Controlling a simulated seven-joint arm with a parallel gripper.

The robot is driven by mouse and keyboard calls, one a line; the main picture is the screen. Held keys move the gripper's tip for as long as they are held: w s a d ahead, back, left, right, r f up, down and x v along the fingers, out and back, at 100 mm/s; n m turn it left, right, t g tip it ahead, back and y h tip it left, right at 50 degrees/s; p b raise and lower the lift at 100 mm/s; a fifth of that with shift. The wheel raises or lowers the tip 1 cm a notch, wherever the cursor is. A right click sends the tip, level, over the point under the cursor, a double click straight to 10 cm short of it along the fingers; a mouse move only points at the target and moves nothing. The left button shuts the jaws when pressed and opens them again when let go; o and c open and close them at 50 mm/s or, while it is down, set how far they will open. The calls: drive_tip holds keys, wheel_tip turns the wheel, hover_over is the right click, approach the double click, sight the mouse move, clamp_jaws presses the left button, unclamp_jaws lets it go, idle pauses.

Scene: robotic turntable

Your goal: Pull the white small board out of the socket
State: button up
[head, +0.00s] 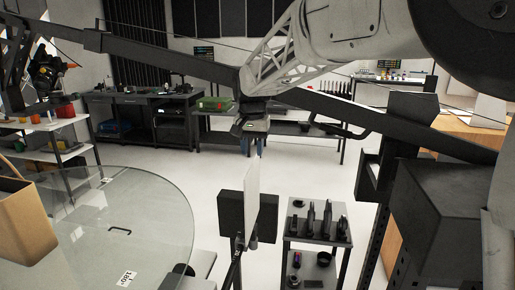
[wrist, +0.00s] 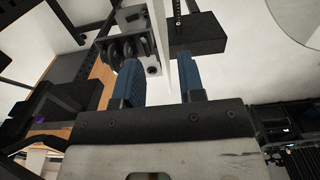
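The white small board (head: 253,190) stands upright and edge-on in the head view, against a black block (head: 231,213) that looks like its socket. It also shows as a thin white strip in the wrist view (wrist: 159,40), with black block (wrist: 208,33) to its right. My gripper (head: 256,149) is above the board's top edge in the head view, its blue fingers pointing down. In the wrist view my gripper (wrist: 160,60) is open, and the strip runs between the spread fingers with gaps on both sides. The board's lower edge is hidden.
A round glass turntable (head: 140,215) is at left. A small black cart (head: 318,240) with dark tools stands right of the board. A dark arm-like bar (head: 170,58) crosses the upper head view. A large grey box (head: 450,205) is at right. Open floor lies behind.

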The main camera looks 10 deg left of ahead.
sight(253, 163)
drive_tip(key=shift+f, duration=3.9)
clamp_jaws()
drive_tip(key=shift+r, duration=3.15)
